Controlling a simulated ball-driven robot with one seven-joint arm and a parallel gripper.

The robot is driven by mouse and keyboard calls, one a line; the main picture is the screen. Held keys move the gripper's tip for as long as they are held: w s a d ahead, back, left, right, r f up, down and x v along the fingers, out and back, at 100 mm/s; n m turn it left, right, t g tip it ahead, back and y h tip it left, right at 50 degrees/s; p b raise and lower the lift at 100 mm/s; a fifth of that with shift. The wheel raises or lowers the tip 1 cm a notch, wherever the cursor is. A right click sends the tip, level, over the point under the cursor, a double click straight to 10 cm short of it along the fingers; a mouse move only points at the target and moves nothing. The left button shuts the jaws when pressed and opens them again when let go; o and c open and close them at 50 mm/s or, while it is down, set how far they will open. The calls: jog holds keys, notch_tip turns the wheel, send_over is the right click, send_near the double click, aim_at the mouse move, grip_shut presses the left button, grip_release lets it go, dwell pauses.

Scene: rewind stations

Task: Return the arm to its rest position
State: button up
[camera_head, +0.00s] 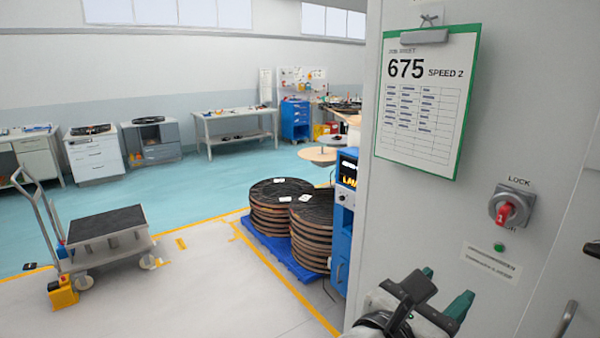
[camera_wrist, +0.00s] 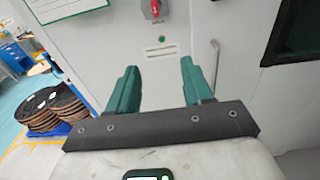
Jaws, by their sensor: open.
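My gripper (camera_head: 445,292) is at the lower right of the head view, in front of a pale grey cabinet (camera_head: 440,220). In the wrist view its two green fingers (camera_wrist: 160,88) are spread apart with nothing between them. They point at the cabinet front, below a red lock switch (camera_head: 506,208), which also shows in the wrist view (camera_wrist: 154,8). A green lamp (camera_head: 499,247) sits under the switch. The fingers appear apart from the panel, though the exact gap is hard to tell.
A job sheet (camera_head: 425,105) hangs on the cabinet. A vertical handle (camera_wrist: 214,65) is right of the fingers. Stacked reels (camera_head: 283,218) stand on a blue pallet (camera_head: 280,252) to the left. A trolley (camera_head: 100,236) stands far left. The floor between is clear.

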jog(key=s+d+f+m+g+y+b, duration=0.1)
jog(key=s+d+f+m+g+y, duration=0.2)
jog(key=f, duration=0.6)
jog(key=s+d+f+m+y, duration=0.25)
jog(key=d+f+m, duration=0.25)
jog(key=f, duration=0.4)
jog(key=s+d+f+m+g+y+b, duration=0.1)
jog(key=s+d+f+m+g, duration=0.1)
jog(key=s+d+f+m, duration=0.45)
jog(key=s+a+f+m+g+y, duration=0.2)
jog(key=s+a+f+m+y, duration=0.1)
jog(key=s+f+m, duration=0.3)
jog(key=s+a+f+m+g+y, duration=0.2)
jog(key=s+f+m+y, duration=0.2)
jog(key=s+f, duration=0.5)
jog(key=shift+s+a+f+m+g+b, duration=0.25)
jog(key=shift+a+f+m+g+b, duration=0.25)
jog(key=shift+m, duration=0.35)
